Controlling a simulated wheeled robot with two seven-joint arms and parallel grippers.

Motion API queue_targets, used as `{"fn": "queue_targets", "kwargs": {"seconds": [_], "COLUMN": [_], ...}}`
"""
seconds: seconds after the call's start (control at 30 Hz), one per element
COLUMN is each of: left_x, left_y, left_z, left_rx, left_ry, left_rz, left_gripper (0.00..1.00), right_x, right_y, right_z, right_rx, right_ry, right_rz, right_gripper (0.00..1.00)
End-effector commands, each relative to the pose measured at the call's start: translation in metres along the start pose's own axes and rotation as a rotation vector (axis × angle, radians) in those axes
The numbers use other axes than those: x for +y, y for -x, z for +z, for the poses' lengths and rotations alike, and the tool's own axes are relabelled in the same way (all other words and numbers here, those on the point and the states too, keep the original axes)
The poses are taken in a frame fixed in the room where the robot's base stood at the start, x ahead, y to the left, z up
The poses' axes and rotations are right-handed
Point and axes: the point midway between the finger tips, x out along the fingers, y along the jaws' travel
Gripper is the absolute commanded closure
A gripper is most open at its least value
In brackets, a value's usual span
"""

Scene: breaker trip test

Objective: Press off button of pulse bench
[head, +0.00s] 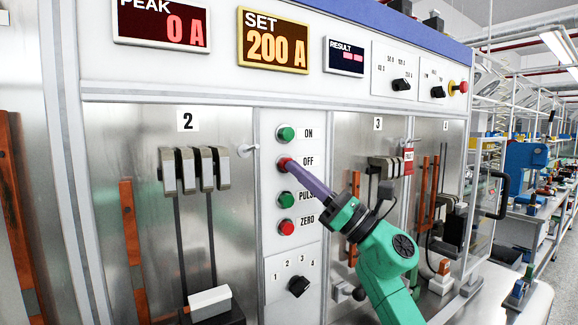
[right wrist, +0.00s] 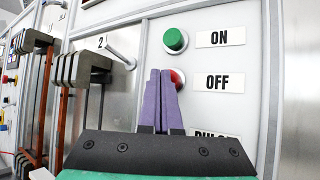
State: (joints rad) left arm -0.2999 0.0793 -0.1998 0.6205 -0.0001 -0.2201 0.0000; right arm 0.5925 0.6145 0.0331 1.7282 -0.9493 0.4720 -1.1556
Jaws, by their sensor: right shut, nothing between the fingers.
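The pulse bench (head: 230,90) fills the head view. On its middle button strip the red OFF button (head: 283,164) sits below the green ON button (head: 285,133). My right gripper (head: 291,165), with purple fingers, is shut and empty, its tips at the OFF button. In the right wrist view the fingertips (right wrist: 160,76) overlap the red OFF button (right wrist: 178,78) and hide its left part. I cannot tell whether they touch or press it. The OFF label (right wrist: 217,82) is to its right. My left gripper is not in view.
The green PULSE button (head: 285,199) and red ZERO button (head: 286,227) are below, near my arm. A rotary selector (head: 298,286) is lower still. Displays read PEAK 0 A (head: 160,22) and SET 200 A (head: 273,41). A handle (head: 247,149) sticks out left of the strip.

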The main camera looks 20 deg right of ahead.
Motion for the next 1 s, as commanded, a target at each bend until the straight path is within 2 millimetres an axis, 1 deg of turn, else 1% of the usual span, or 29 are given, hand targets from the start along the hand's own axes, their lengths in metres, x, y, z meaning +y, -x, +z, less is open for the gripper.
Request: {"fn": "queue_targets", "kwargs": {"seconds": [0.67,1.0], "left_x": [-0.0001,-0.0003], "left_y": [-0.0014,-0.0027], "left_z": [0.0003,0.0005], "left_rx": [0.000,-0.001], "left_ry": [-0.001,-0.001], "left_rz": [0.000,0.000], "left_gripper": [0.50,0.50], "right_x": [-0.0039,-0.0034], "right_y": [-0.0058,-0.0041], "right_z": [-0.0044,-0.0042], "right_rx": [0.000,0.001], "right_ry": [0.001,0.001], "right_rz": [0.001,0.000], "right_gripper": [1.00,1.00]}}
